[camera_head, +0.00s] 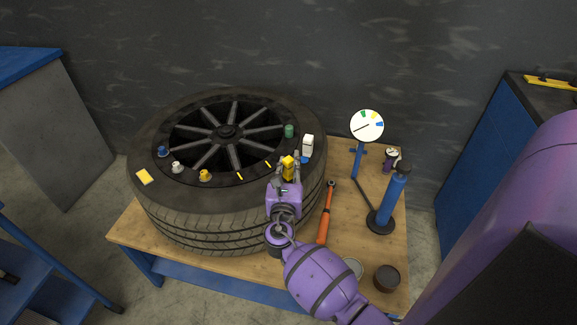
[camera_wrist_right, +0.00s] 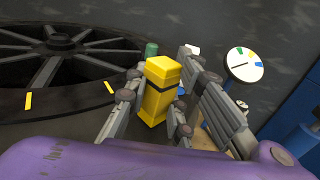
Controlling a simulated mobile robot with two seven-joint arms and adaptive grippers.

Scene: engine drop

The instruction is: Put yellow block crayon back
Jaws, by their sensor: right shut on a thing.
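The yellow block crayon (camera_head: 288,168) is a yellow block with a dark band around it. It stands roughly upright at the right front of the tire's top. My right gripper (camera_head: 289,167) is shut on it, with a finger on each side. In the right wrist view the yellow block crayon (camera_wrist_right: 159,90) sits between the fingers of the right gripper (camera_wrist_right: 165,105). Whether its base touches the tire is hidden. My left gripper does not show in either view.
The tire (camera_head: 190,238) lies flat on a wooden table (camera_head: 255,262). A green piece (camera_head: 289,131), a white block (camera_head: 308,144) and small cups (camera_head: 204,175) stand on it. A dial gauge (camera_head: 367,126), a blue pump (camera_head: 392,200) and an orange-handled wrench (camera_head: 324,218) are to the right.

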